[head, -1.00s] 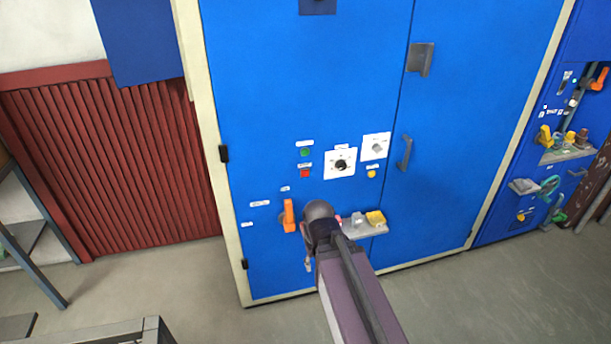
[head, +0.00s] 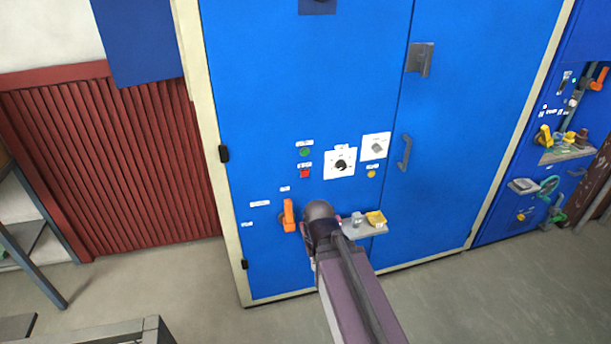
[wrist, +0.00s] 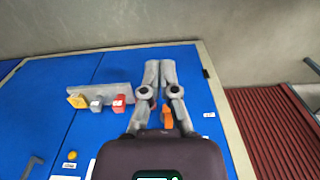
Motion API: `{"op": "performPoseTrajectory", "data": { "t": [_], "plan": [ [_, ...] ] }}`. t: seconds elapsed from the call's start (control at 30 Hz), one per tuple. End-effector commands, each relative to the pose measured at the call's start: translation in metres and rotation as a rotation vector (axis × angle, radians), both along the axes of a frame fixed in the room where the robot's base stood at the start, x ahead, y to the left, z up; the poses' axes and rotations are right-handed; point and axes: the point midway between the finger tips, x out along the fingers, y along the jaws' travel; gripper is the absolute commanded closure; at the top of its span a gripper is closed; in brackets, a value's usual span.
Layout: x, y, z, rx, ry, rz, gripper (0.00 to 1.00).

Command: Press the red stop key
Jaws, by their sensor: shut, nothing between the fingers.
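The red stop key (head: 305,174) is a small red square on the blue cabinet door in the head view, below a green button (head: 305,152) and left of a white dial plate (head: 333,172). It does not show in the wrist view, where my dark wrist housing covers the lower middle. My gripper (wrist: 160,64) is shut and empty in the wrist view, its grey fingers close together in front of the cabinet. In the head view my arm hides the gripper. My arm's end is below the red key there, apart from it in the picture.
An orange handle (head: 289,215) sticks out left of my arm; it also shows behind my fingers in the wrist view (wrist: 167,118). A small grey shelf (head: 378,230) holds yellow, grey and red blocks. A yellow button (head: 371,174) sits right of the dial. The door around the red key is clear.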

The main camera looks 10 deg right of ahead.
Motion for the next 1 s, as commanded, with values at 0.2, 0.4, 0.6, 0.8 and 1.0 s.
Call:
{"op": "performPoseTrajectory", "data": {
  "t": [0.2, 0.4, 0.6, 0.8, 1.0],
  "plan": [
    [0.0, 0.0, 0.0, 0.0, 0.0, 0.0, 1.0],
    [0.0, 0.0, 0.0, 0.0, 0.0, 0.0, 1.0],
    [0.006, 0.0, -0.002, 0.01, -0.011, -0.012, 1.0],
    [0.035, 0.0, -0.008, 0.064, -0.067, -0.076, 1.0],
    [0.091, -0.004, -0.015, 0.177, -0.177, -0.216, 1.0]
  ]
}}
